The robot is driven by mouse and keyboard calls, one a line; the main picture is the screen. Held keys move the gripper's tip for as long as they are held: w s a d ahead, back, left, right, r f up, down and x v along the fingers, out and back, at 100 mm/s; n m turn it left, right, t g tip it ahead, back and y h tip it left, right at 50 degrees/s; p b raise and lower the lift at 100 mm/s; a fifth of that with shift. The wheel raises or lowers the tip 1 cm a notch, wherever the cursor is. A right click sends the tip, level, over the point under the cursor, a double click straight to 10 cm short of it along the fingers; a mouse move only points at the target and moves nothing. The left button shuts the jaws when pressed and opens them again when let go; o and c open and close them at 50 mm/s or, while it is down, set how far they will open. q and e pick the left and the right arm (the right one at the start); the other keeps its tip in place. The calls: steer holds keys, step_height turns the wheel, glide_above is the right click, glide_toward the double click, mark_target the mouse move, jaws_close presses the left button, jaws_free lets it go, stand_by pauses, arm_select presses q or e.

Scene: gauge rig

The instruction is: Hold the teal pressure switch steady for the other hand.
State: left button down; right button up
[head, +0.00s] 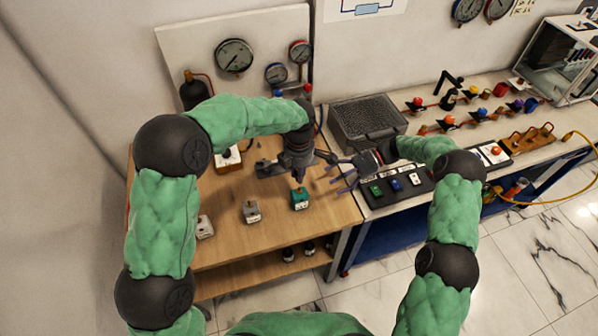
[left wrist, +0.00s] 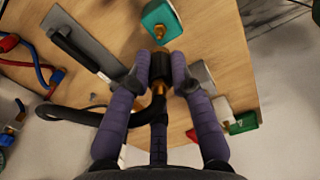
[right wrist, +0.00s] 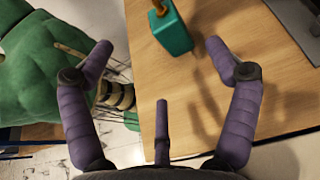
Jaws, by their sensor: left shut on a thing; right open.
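The teal pressure switch (head: 300,199) stands on the wooden table, near its right front edge. It also shows with its brass port in the left wrist view (left wrist: 170,22) and the right wrist view (right wrist: 172,32). My left gripper (left wrist: 163,62) is shut on a black hose end (left wrist: 161,70) with brass parts, a little apart from the switch. My right gripper (right wrist: 158,62) is open and empty. Its spread fingers point toward the switch, which appears beyond the fingertips, not touched. In the head view the right gripper (head: 345,173) is to the right of the left one.
A grey switch (head: 251,212) and a paler one (head: 204,227) stand left of the teal switch. A gauge board (head: 180,50) stands behind. A black panel with coloured blocks (head: 400,200) and a mesh-topped box (head: 367,120) are at right. Bare wood lies around the teal switch.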

arm_select(q)
steer(key=shift+r+p, duration=1.5)
steer(key=shift+r, duration=0.2)
arm_select(e)
step_height(320, 180, up, 5)
steer(key=shift+r, duration=0.2)
arm_select(q)
steer(key=shift+f, duration=0.1)
